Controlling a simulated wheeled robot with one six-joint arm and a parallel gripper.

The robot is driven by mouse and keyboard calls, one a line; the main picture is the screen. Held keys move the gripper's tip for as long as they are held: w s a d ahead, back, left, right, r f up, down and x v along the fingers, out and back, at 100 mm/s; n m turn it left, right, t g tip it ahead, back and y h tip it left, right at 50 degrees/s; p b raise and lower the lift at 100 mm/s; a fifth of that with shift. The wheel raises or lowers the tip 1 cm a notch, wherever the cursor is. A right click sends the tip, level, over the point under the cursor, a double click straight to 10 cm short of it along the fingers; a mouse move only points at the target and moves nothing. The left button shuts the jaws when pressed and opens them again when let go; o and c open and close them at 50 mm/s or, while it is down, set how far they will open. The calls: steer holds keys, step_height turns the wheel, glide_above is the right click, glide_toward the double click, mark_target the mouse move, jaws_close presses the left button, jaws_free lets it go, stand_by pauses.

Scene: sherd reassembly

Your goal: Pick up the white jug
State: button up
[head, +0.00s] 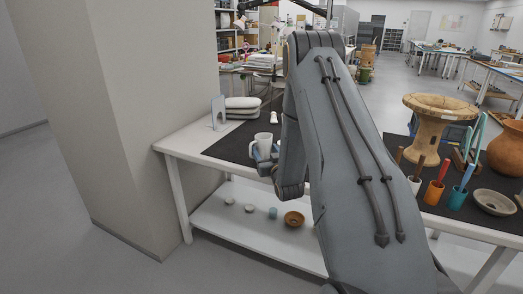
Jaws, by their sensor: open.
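The white jug (264,146) stands upright on the dark mat (229,149) on the table, left of my arm. My gripper (263,162) is at the jug, low and close in front of it, with its fingers around or beside the jug's lower part. I cannot tell whether the fingers touch it. The jug's base and right side are partly hidden by my gripper and arm.
A pillar (150,90) stands close at the left. Folded white bundles (243,103) lie behind the jug. At right are a wooden stand (430,125), a terracotta pot (508,150), tool cups (434,192) and a shallow bowl (493,202). A lower shelf (225,215) holds small items.

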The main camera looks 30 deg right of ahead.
steer(key=shift+w+d, duration=0.1)
steer(key=shift+w, duration=0.4)
steer(key=c, duration=1)
